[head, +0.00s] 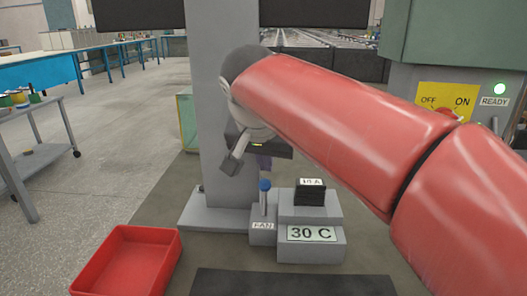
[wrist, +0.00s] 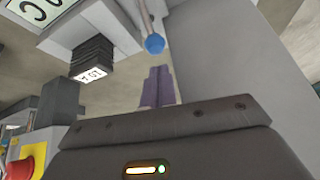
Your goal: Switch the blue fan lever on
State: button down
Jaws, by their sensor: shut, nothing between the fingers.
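The blue-knobbed fan lever (head: 265,186) stands about upright on the small grey box labelled FAN (head: 263,227), at the foot of a grey column. Its blue knob also shows in the wrist view (wrist: 154,44). My gripper (head: 263,164) is a little above the knob in the head view, partly hidden by my arm. In the wrist view its two purple fingers (wrist: 158,86) are together with nothing between them. The fingertips point towards the knob, with a small gap in the picture. I cannot tell the exact distance or whether the lever is on.
A 30 C display (head: 312,234) and a dark block (head: 311,193) stand right of the lever. The grey column (head: 222,100) rises behind. A red tray (head: 122,262) lies front left. A yellow OFF/ON panel (head: 447,98) and green READY light (head: 499,89) are at right.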

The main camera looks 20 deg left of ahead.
aim_at(264, 198)
jog(key=x, duration=0.3)
jog(key=shift+w+f, duration=0.15)
jog(key=shift+f, duration=0.05)
jog(key=shift+f+t+b, duration=0.1)
jog(key=shift+t+b, duration=0.2)
jog(key=shift+b, duration=0.5)
jog(key=shift+s+b, duration=0.3)
jog(key=shift+b, duration=0.1)
